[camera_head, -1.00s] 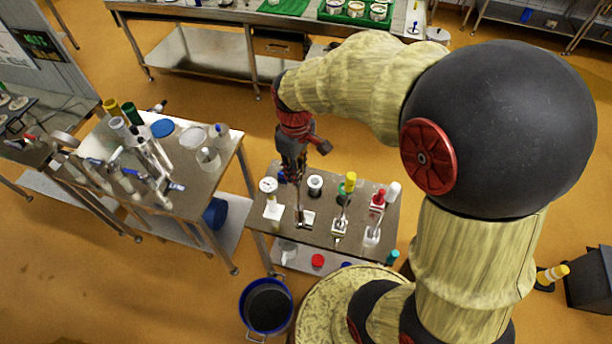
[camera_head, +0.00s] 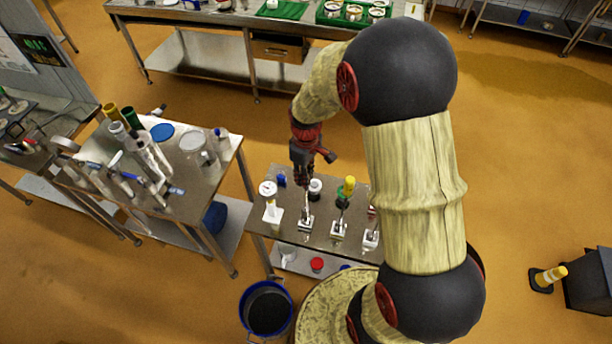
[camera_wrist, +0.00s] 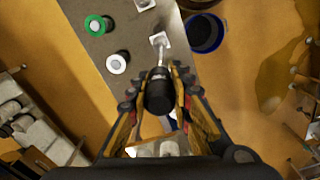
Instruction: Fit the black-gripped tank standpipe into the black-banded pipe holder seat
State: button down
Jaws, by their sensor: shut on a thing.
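My gripper (camera_head: 303,178) is above the front small metal table. In the wrist view its fingers (camera_wrist: 160,88) are closed around the black grip of the standpipe (camera_wrist: 159,98). The thin metal pipe runs from the grip toward a white square stand (camera_wrist: 160,40). The pipe and stand also show in the head view, the standpipe (camera_head: 306,204) nearly upright over the stand (camera_head: 305,223). I cannot tell whether its lower end is in the stand or just above it. The white round seat with a dark band (camera_head: 315,187) is just behind and beside the pipe, apart from it; it shows in the wrist view (camera_wrist: 117,63).
A green-banded seat (camera_wrist: 95,25) stands farther along the table. A yellow-topped standpipe (camera_head: 349,186) on a white stand is to the right. A gauge on a white stand (camera_head: 269,188) is to the left. A blue-rimmed bucket (camera_head: 267,308) is on the floor.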

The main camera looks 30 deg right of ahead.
jog(key=shift+f, duration=0.1)
jog(key=c, duration=1.6)
grip_release()
notch_tip(320, 180, up, 12)
jog(key=shift+r, duration=0.2)
jog(key=s+a+r+m+t, duration=0.1)
jog(key=s+a+r+t, duration=0.1)
jog(key=s+r, duration=0.3)
jog(key=s+a+r+m+t, duration=0.1)
jog(key=s+a+r+m, duration=0.1)
jog(key=s+a+r, duration=0.2)
jog(key=s+a+r+m+t, duration=0.2)
jog(key=s+r, duration=0.3)
jog(key=s, duration=0.3)
jog(key=shift+s+a+r+t, duration=0.15)
jog(key=shift+s+a+r, duration=0.05)
jog(key=shift+a, duration=0.2)
jog(key=shift+s+a+r+t, duration=0.15)
jog(key=shift+a+r, duration=0.05)
jog(key=shift+a, duration=0.15)
